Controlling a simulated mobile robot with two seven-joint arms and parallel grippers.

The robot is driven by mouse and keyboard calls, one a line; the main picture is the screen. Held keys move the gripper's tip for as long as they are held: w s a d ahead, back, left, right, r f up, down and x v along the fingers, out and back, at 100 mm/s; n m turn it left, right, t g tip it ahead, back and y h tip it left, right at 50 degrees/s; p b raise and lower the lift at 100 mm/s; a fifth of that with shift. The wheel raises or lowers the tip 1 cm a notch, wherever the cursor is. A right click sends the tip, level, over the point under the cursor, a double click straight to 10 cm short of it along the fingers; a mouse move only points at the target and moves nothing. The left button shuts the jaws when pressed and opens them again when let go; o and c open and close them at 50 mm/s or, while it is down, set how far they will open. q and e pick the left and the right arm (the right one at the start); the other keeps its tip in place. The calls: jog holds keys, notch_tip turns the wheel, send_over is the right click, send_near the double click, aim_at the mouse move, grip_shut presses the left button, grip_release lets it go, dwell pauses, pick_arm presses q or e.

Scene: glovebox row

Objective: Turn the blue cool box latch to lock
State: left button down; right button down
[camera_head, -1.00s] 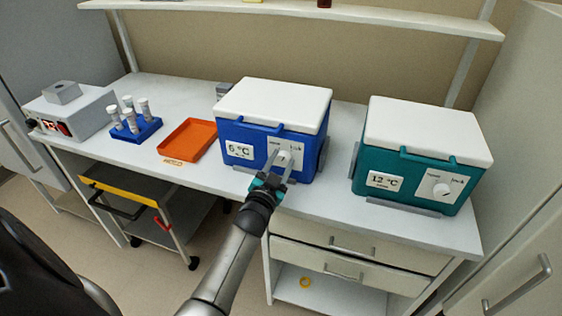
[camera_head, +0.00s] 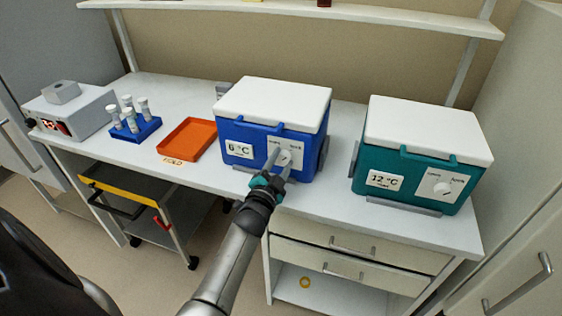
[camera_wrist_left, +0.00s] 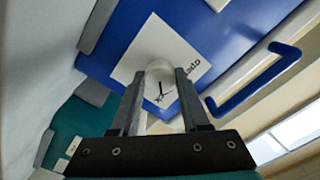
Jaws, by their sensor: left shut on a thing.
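The blue cool box (camera_head: 248,134) with a white lid stands on the bench, its front marked with a 6 °C label. Its round white latch (camera_head: 284,157) sits on a white plate at the front right. My left gripper (camera_head: 279,160) reaches the box front and is shut on the latch. In the left wrist view the two fingers of my left gripper (camera_wrist_left: 166,98) stand on either side of the white latch (camera_wrist_left: 160,78), which bears a dark pointer mark. The plate's lettering is partly hidden by the fingers. My right gripper is not in view.
A teal cool box (camera_head: 420,150) marked 12 °C stands to the right. An orange tray (camera_head: 188,139), a blue tube rack (camera_head: 136,130) and a grey device (camera_head: 75,112) stand to the left. A cart (camera_head: 150,205) is below the bench.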

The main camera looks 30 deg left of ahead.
pick_arm(q)
jog(key=shift+c, duration=1.9)
grip_release()
jog(key=shift+s, duration=0.1)
jog(key=p+v, duration=0.1)
jog(key=v, duration=1.4)
jog(key=shift+d, duration=0.15)
jog(key=s+d+f+n+g+h+b, duration=0.1)
jog(key=s+d+f+g, duration=0.2)
jog(key=f, duration=0.7)
jog(key=s+d+f+n+g+h+b, duration=0.1)
jog(key=s+d+f+g, duration=0.25)
jog(key=f, duration=0.75)
jog(key=s+d+f+n+g+h+b, duration=0.1)
jog(key=s+d+f+g+h, duration=0.2)
jog(key=f, duration=0.7)
jog(key=s+f+g+b, duration=0.1)
jog(key=s+f+g, duration=0.1)
jog(key=s+f, duration=0.3)
jog(key=s+f+g+b, duration=0.1)
jog(key=s+f, duration=0.4)
jog(key=s, duration=0.6)
jog(key=s+f+n+g+y, duration=0.1)
jog(key=s+f+g, duration=0.3)
jog(key=s, duration=0.4)
jog(key=shift+f+b, duration=0.4)
jog(key=shift+f, duration=0.2)
